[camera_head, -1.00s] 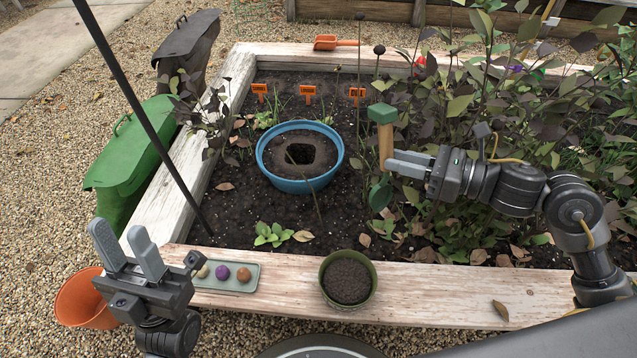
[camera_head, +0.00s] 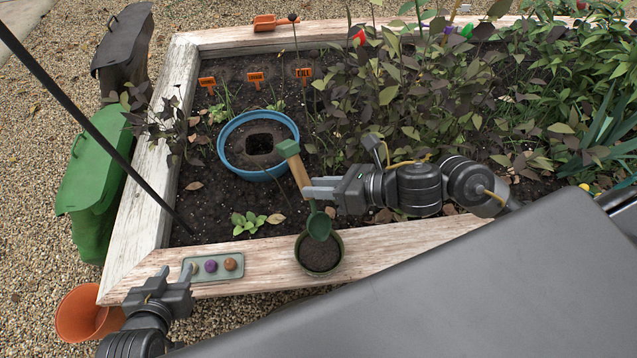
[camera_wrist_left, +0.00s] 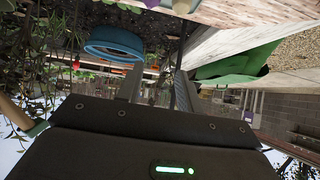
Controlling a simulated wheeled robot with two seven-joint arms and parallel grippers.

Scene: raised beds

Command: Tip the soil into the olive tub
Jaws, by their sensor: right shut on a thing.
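The olive tub (camera_head: 337,266), a small round pot with dark soil inside, stands on the front plank. My right gripper (camera_head: 308,191) is shut on the wooden handle of a green trowel (camera_head: 299,170). The trowel hangs tilted with its scoop (camera_head: 319,225) low over the back of the tub. The scoop looks green inside; I cannot tell whether any soil is on it. My left gripper (camera_head: 172,287) is open and empty near the left end of the front plank. Its two spread fingers show in the left wrist view (camera_wrist_left: 158,88).
A blue tub (camera_head: 228,165) with soil and a hole sits in the bed. A small tray (camera_head: 216,276) with coloured balls lies left of the olive tub. An orange pot (camera_head: 85,315) and a green bin (camera_head: 92,190) stand left of the bed. Plants crowd the right.

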